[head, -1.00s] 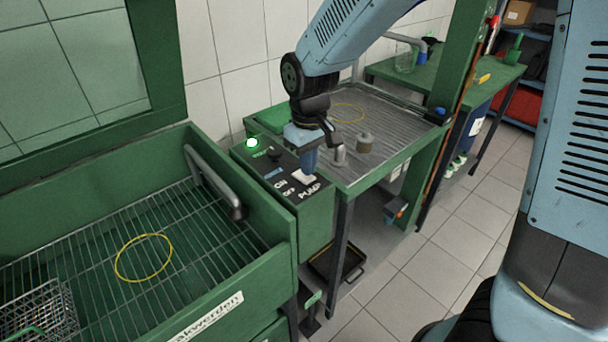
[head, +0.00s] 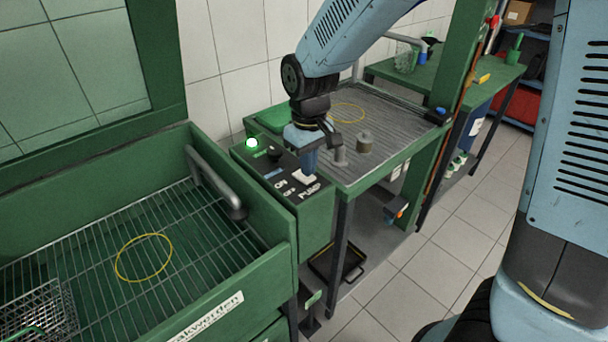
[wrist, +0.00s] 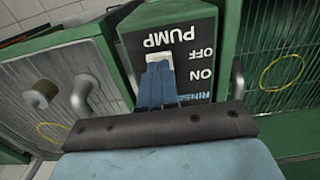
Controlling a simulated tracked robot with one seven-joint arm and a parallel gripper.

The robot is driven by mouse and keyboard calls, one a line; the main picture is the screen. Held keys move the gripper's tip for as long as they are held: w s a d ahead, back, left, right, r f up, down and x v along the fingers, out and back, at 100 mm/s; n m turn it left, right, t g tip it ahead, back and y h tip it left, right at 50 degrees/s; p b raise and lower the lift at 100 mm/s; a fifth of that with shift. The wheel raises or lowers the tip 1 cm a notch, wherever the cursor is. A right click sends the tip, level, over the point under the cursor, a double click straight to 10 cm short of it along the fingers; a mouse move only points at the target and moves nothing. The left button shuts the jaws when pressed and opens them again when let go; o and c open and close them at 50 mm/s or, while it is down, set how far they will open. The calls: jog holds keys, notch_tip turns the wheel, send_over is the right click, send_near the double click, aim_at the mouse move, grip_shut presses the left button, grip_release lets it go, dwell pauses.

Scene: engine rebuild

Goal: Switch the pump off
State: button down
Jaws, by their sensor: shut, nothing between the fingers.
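The pump switch (head: 304,177) is a white rocker on the black-topped control box, beside the printed words ON, OFF and PUMP. My gripper (head: 309,168) is shut and empty, pointing down at the rocker from above its back edge. In the wrist view, the blue fingertips of my gripper (wrist: 160,72) overlap the white rocker (wrist: 158,57) and hide part of it. I cannot tell whether they touch it or which way it is tilted.
A black knob (head: 274,155) sits on the same box. A ribbed tray table (head: 395,135) with a small cylinder (head: 365,142) stands to the right. Tiled floor (head: 440,240) is clear.

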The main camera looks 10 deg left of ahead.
jog(key=shift+f, duration=0.8)
dwell(0.4)
jog(key=shift+r, duration=3.5)
jog(key=shift+d+r, duration=0.15)
jog(key=shift+d, duration=0.05)
jog(key=d+r+m+t, duration=0.1)
jog(key=d+r+m, duration=0.1)
jog(key=d+r, duration=0.5)
jog(key=s+d+r+m+t, duration=0.2)
jog(key=s+d+r+m, duration=0.1)
jog(key=d, duration=0.8)
jog(key=s+d+r+m+t, duration=0.2)
jog(key=s+d+m, duration=0.3)
jog(key=s+d, duration=0.3)
jog(key=d+r, duration=0.1)
jog(key=d, duration=0.3)
jog(key=shift+d+t, duration=0.3)
